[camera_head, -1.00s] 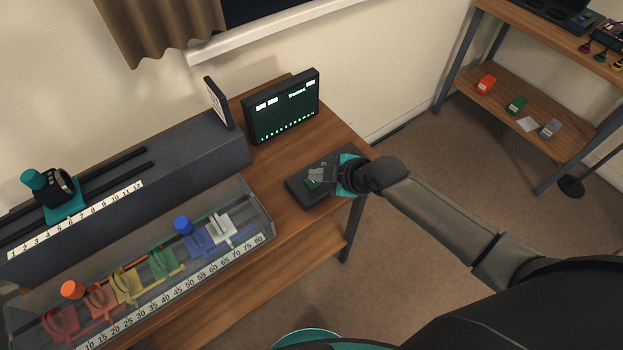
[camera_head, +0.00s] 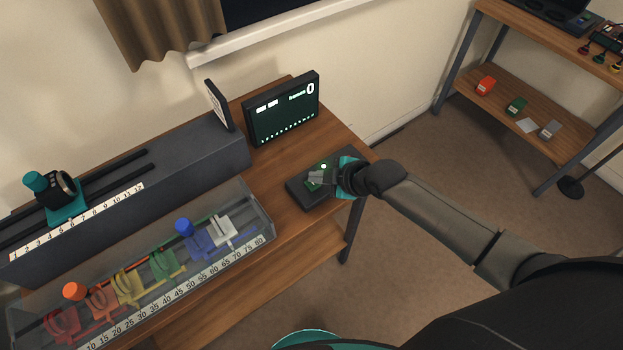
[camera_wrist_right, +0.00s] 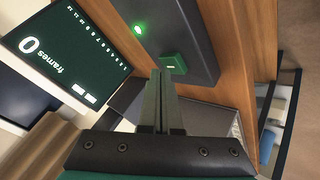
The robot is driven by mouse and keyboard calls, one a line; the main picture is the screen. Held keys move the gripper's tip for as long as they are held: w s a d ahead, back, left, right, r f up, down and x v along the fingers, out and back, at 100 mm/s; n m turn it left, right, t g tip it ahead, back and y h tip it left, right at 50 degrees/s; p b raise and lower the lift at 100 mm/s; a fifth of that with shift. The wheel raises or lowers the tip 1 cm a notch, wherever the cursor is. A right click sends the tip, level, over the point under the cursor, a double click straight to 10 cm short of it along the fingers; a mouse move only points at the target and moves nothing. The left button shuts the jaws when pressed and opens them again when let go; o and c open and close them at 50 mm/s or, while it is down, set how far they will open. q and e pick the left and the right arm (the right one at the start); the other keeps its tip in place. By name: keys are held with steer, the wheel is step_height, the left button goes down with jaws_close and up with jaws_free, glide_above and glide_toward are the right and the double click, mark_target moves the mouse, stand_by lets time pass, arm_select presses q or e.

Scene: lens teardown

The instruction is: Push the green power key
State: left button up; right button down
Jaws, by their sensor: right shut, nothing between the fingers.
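The green power key (camera_head: 313,186) sits on a dark control box (camera_head: 307,200) at the right end of the wooden bench. The key also shows in the right wrist view (camera_wrist_right: 174,62), just beyond the fingertips. My right gripper (camera_head: 314,177) is shut and empty, with its tips at the key; part of the key is hidden behind them in the head view. In the right wrist view the closed fingers (camera_wrist_right: 160,76) end beside the key's edge; I cannot tell whether they touch it. A green lamp (camera_wrist_right: 138,30) glows on the box. My left gripper is not in view.
A dark monitor (camera_head: 282,110) stands behind the box and shows a large 0. A clear case (camera_head: 262,212) of coloured holders and a grey rail bench (camera_head: 200,160) lie to the left. A shelf (camera_head: 545,135) stands at the far right.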

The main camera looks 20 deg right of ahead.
mark_target(317, 185)
step_height(317, 185, up, 6)
steer(key=p, duration=0.6)
steer(key=shift+r, duration=0.1)
stand_by(0.5)
